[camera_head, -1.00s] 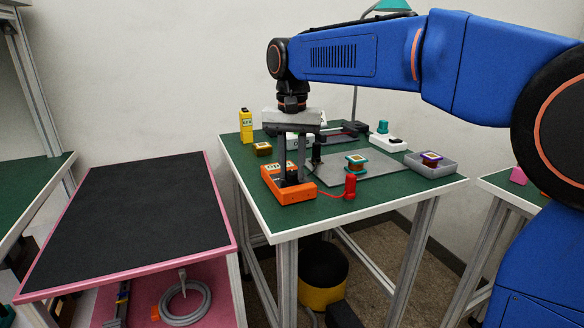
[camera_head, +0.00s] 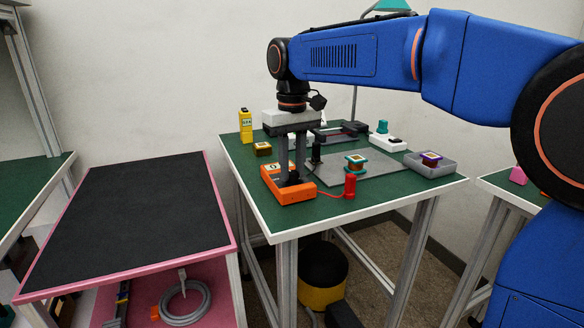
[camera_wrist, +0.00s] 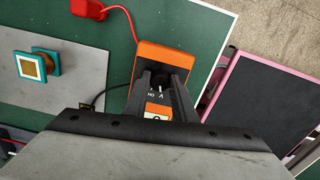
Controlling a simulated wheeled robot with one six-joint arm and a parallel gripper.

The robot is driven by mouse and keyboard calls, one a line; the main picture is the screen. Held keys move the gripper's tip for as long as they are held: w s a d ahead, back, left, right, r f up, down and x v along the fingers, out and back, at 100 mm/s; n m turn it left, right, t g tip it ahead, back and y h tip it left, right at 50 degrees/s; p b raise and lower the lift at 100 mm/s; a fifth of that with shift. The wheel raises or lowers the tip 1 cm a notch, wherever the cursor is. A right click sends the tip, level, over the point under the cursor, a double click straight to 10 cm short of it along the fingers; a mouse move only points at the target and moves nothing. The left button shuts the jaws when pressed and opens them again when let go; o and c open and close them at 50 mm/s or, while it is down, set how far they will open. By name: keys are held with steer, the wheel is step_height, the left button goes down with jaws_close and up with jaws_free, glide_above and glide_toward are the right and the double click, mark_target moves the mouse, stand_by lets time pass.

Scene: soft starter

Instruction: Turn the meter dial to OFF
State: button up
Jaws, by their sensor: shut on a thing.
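The orange meter (camera_head: 296,193) lies on the green bench top near its front left corner. It also shows in the wrist view (camera_wrist: 176,55), with a light display partly covered by my gripper. My gripper (camera_head: 290,181) points down onto the meter's face, its fingers shut on the dark dial (camera_wrist: 160,80). The fingers hide most of the dial, so where its pointer stands cannot be told. Small letters, among them a V or A, show beside it on the face.
A red probe (camera_head: 350,186) on a red lead lies right of the meter. A grey mat (camera_head: 345,175) carries a teal and brown coil (camera_head: 356,161). A grey tray (camera_head: 440,168) stands at the right.

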mark_target(293, 172)
steer(key=n, duration=0.4)
steer(key=shift+n, duration=1.9)
steer(key=o, duration=1)
steer(key=shift+o, duration=0.2)
step_height(293, 172, up, 18)
steer(key=shift+f, duration=0.25)
